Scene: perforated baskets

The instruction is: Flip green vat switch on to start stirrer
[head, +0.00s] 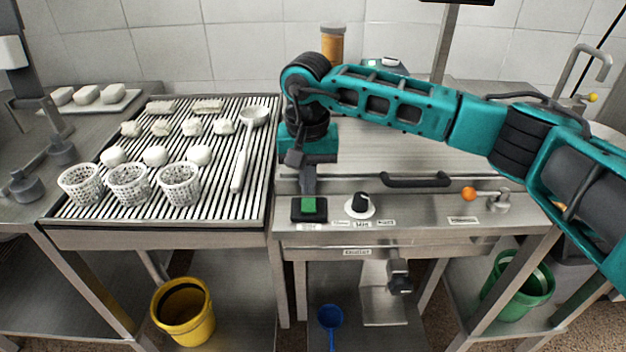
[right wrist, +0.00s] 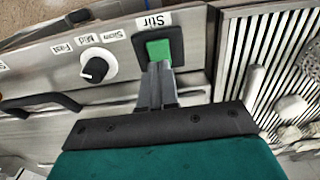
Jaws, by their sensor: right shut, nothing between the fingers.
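The green switch (head: 308,205) sits in a black housing on the front ledge of the steel vat unit. In the right wrist view the green switch (right wrist: 158,50) lies just beyond the fingertips, below the label "Stir". My right gripper (head: 308,190) points down at the switch from behind and is shut and empty. In the right wrist view its fingertips (right wrist: 158,68) overlap the near edge of the green rocker; I cannot tell whether they touch it. The rocker's on or off position is not clear. My left gripper is not in view.
A black and white dial (head: 360,205) and a black handle (head: 415,180) are right of the switch. An orange ball-ended lever (head: 468,194) is further right. A slatted drain rack (head: 225,205) with white baskets (head: 128,184) and a ladle (head: 243,155) stands left.

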